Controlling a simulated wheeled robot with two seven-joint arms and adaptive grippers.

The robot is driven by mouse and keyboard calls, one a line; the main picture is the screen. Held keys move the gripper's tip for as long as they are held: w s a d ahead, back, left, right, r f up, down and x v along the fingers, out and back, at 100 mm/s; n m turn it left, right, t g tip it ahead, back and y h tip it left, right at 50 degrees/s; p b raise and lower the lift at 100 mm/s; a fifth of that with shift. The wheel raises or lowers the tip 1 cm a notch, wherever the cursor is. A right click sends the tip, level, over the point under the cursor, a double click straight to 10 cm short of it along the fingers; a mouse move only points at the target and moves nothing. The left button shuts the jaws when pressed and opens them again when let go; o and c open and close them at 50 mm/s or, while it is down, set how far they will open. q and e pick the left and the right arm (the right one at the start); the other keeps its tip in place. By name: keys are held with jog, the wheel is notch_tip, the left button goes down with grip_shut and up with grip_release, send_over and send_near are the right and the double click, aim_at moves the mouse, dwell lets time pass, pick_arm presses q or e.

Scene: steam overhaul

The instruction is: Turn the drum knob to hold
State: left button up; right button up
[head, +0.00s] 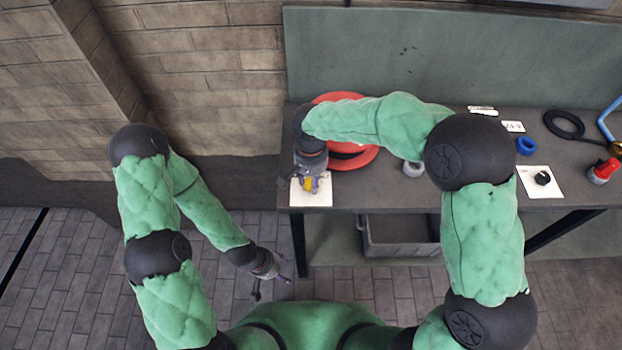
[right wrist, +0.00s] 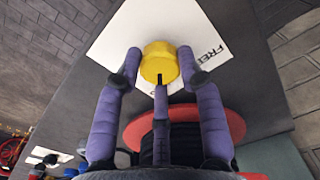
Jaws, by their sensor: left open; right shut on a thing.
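The drum knob is a yellow knob (right wrist: 159,62) on a white card in the right wrist view, with a dark pointer mark at its edge nearest me. The card (right wrist: 205,25) carries printed letters, partly hidden, reading "FREI". My right gripper (right wrist: 160,65) has its purple fingers on both sides of the knob and is shut on it. In the head view the yellow knob (head: 309,184) shows small between the fingers of my right gripper (head: 311,183), on the card (head: 312,200) at the bench's left end. My left gripper (head: 270,279) is open and empty, low and left of the bench.
A red ring (head: 340,158) lies on the bench (head: 400,192) behind my right gripper. A black knob on a white card (head: 541,182), a blue part (head: 526,146), a black ring (head: 563,124) and a red-topped part (head: 604,170) are to the right. A grey bin (head: 400,237) sits below.

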aim_at(311, 181)
jog(key=shift+w+r, duration=0.15)
jog(key=shift+w, duration=0.1)
jog(key=o, duration=1.1)
jog(key=shift+o, duration=0.2)
jog(key=shift+s, duration=0.1)
notch_tip(311, 181, up, 12)
